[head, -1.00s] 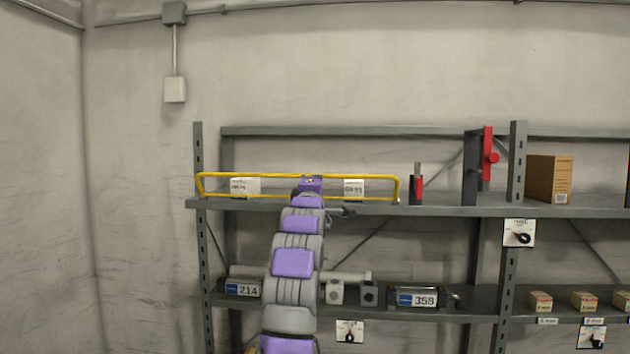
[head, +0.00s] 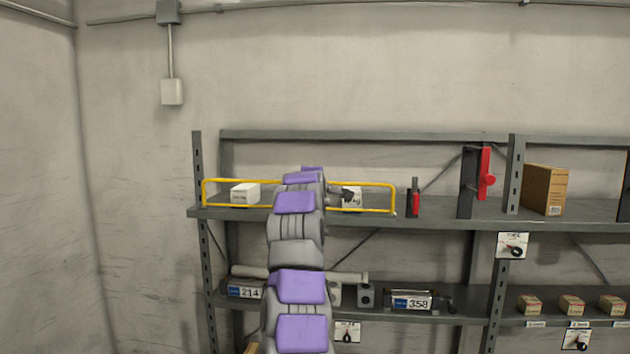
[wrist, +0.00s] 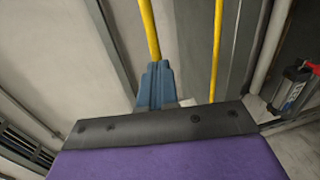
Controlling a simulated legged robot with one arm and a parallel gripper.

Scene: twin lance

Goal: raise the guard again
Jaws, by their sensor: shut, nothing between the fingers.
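The guard is a yellow rail frame (head: 240,181) along the front edge of the upper shelf. It stands about upright, its lower bar near the shelf edge. My gripper (head: 346,193) is dark and shut, with nothing in it. It is at the guard's height, in front of its right half; I cannot tell whether it touches. In the wrist view, the blue-grey fingers (wrist: 157,86) are closed together. A yellow bar (wrist: 149,30) meets their tip in the picture, and a second yellow bar (wrist: 217,45) runs to the right. My arm hides the guard's middle.
A shelf post (head: 515,175) and brown carton (head: 544,189) are further right. The lower shelf holds labelled units (head: 412,302).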

